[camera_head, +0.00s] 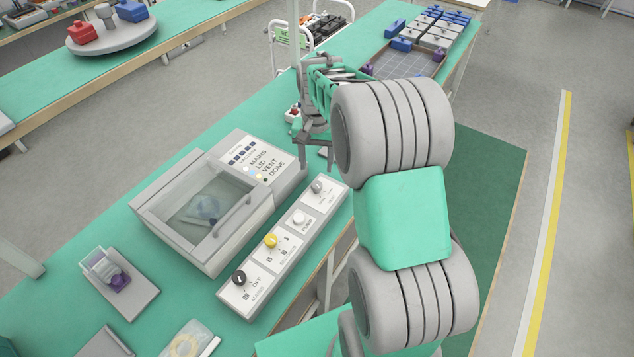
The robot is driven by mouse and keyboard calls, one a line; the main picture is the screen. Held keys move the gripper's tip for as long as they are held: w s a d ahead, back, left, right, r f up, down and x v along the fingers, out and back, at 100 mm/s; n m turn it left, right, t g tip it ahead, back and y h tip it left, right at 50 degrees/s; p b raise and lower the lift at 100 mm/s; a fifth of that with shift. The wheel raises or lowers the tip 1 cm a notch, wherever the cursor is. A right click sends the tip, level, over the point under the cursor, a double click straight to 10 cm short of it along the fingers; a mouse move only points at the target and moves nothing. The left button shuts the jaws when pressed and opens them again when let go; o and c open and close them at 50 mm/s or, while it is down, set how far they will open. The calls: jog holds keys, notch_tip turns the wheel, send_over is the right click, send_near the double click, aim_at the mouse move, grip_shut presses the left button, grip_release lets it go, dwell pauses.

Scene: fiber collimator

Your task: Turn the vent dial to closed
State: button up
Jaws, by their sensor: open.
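The control strip (262,277) lies along the front of a chamber machine (210,207). At its far end is a small grey dial (317,187), apparently the vent dial; the lettering beside it is too small to read, so its setting cannot be told. My gripper (316,140) is open and empty, pointing down above and beyond the grey dial, apart from it. My arm covers the area to the right of the gripper.
The strip also has a black mains knob (239,278), a yellow dial (271,241) and a white pump button (299,217). The machine's glass lid (203,205) with a handle is down. Bare green bench shows left of the machine.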

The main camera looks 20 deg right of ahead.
aim_at(317, 183)
notch_tip(317, 183, down, 8)
jog(key=shift+w+r+p, duration=0.1)
jog(key=shift+p, duration=0.6)
jog(key=shift+d, duration=0.1)
grip_shut()
